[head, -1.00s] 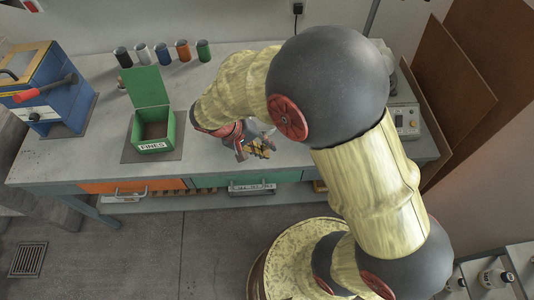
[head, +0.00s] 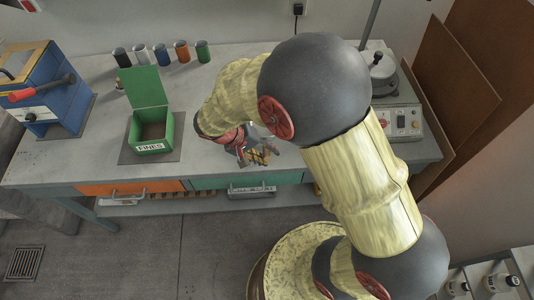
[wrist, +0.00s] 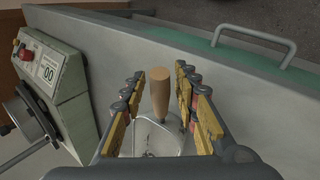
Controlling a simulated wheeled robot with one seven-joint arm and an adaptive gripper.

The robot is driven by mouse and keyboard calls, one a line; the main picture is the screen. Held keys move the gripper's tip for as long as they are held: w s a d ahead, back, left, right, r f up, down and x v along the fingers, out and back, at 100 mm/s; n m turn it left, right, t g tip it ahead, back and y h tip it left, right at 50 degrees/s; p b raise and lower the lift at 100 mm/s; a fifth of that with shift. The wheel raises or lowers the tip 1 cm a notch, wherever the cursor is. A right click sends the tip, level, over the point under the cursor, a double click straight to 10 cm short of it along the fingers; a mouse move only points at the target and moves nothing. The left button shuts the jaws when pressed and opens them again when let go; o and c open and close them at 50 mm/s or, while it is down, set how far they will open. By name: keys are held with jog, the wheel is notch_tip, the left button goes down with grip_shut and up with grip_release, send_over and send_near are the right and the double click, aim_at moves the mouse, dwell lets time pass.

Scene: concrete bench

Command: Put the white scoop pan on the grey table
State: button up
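The white scoop pan (wrist: 158,139) shows in the wrist view, with a brown wooden handle pointing up the picture. It lies between the two yellow-padded fingers of my gripper (wrist: 160,86). Visible gaps separate the handle from both fingers, so my gripper looks open around it. I cannot tell whether the pan's sides touch the fingers. In the head view my gripper (head: 258,156) is over the front part of the grey table (head: 90,150), and a pale part of the pan (head: 260,131) shows beside it. My arm and wrist hide much of the pan there.
A green open box (head: 152,147) labelled FINES stands on a dark mat left of my gripper. Several coloured cups (head: 160,54) line the back. A blue machine (head: 45,100) stands at left, a scale-like device (head: 398,120) at right. Bare tabletop lies between box and gripper.

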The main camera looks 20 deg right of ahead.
jog(key=shift+o, duration=0.2)
jog(key=shift+r, duration=0.25)
jog(key=s+p+v, duration=0.1)
jog(key=p+v, duration=0.3)
jog(key=v, duration=0.8)
jog(key=s+d+r+t+y, duration=0.3)
jog(key=s+r, duration=0.3)
jog(key=r, duration=0.3)
jog(key=s+d+r+n+t+y, duration=0.1)
jog(key=s+d+r+t+y, duration=0.2)
jog(key=s+r, duration=0.4)
notch_tip(320, 180, up, 3)
jog(key=shift+d+y, duration=0.3)
jog(key=shift+d, duration=0.05)
jog(key=shift+w, duration=0.1)
jog(key=shift+c, duration=0.5)
